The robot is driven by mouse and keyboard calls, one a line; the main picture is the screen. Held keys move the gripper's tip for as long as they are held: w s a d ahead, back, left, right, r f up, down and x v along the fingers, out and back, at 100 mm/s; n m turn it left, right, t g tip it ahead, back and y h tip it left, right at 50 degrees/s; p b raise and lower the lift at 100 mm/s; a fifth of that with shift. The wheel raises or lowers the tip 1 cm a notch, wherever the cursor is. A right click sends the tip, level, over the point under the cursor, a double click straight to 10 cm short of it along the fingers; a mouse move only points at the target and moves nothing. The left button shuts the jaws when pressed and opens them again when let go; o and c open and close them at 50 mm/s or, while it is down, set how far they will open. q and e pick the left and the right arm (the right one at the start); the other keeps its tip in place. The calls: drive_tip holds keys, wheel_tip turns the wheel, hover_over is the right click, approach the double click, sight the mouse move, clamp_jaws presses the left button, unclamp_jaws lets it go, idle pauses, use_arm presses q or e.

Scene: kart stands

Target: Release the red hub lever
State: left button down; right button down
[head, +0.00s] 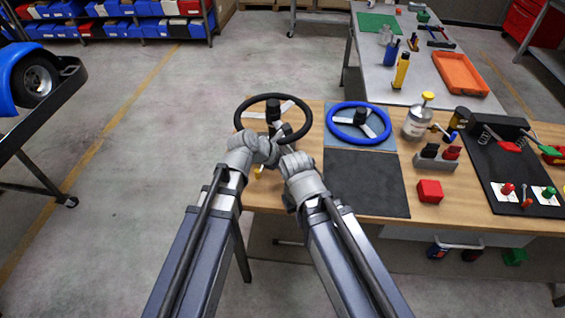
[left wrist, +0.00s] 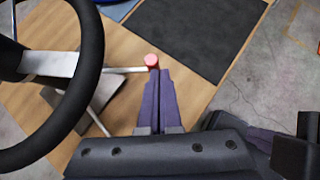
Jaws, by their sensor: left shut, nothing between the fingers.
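The red hub lever shows in the left wrist view as a red round knob (left wrist: 152,60) on a thin silver rod. The rod runs left under the black steering wheel (left wrist: 95,75). My left gripper (left wrist: 158,72) is shut and empty, its tips right at the knob; I cannot tell if they touch. In the head view the black steering wheel (head: 302,122) stands at the table's left end, and both my wrists are just in front of it. They hide the lever there. My right gripper is beside the left one; its fingers are not clear.
A blue steering wheel (head: 338,107) lies to the right, behind a dark mat (head: 370,185) on the wooden table (head: 440,203). A red block (head: 429,191), a metal can (head: 418,124) and a black tool board (head: 487,165) are further right. Open floor lies left of the table.

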use_arm(q)
drive_tip(key=w+d, duration=0.5)
drive_tip(key=d, duration=0.3)
drive_tip(key=shift+w+d, duration=0.25)
drive_tip(key=shift+w, duration=0.15)
use_arm(e)
drive_tip(key=shift+w+d, duration=0.15)
drive_tip(key=shift+d, duration=0.3)
